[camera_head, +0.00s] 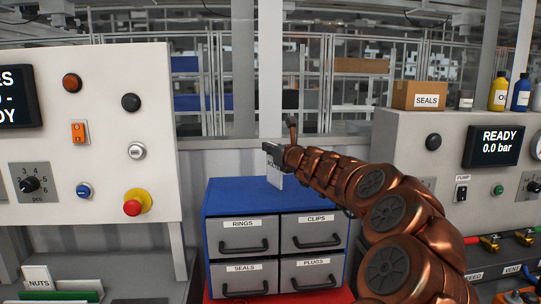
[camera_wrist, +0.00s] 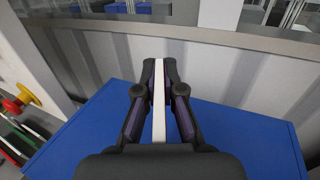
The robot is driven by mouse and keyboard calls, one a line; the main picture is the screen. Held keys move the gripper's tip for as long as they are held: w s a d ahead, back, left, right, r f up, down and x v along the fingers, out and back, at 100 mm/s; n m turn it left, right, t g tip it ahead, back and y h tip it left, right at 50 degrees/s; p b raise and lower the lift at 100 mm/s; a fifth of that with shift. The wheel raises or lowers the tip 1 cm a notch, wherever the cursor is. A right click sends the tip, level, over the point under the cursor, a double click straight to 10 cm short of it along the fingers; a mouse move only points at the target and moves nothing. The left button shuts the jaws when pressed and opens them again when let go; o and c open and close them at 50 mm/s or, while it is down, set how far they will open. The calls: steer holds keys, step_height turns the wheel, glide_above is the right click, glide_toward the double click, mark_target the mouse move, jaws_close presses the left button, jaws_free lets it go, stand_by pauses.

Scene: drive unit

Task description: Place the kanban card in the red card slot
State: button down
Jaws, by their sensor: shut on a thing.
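My gripper (camera_head: 273,152) is above the blue drawer cabinet and shut on a white kanban card (camera_head: 276,174). The card hangs down from the fingers, with dark print partly hidden by the gripper. In the wrist view my gripper (camera_wrist: 159,68) shows the card (camera_wrist: 159,105) edge-on as a thin white strip between the two fingers. I cannot make out a red card slot for certain.
The blue cabinet (camera_head: 235,195) has drawers marked RINGS, CLIPS, SEALS and PLUGS; its top is clear. A left panel (camera_head: 100,90) carries a red mushroom button (camera_head: 133,207). A right panel (camera_head: 440,135) bears a SEALS box (camera_head: 418,96) and bottles (camera_head: 521,93).

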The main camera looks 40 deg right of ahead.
steer(key=shift+f, duration=1)
steer(key=shift+f, duration=0.15)
steer(key=c, duration=1.3)
jaws_free()
steer(key=shift+r, duration=0.2)
steer(key=b+v, duration=0.1)
steer(key=v, duration=1.1)
steer(key=shift+b, duration=0.4)
steer(key=shift+a, duration=0.1)
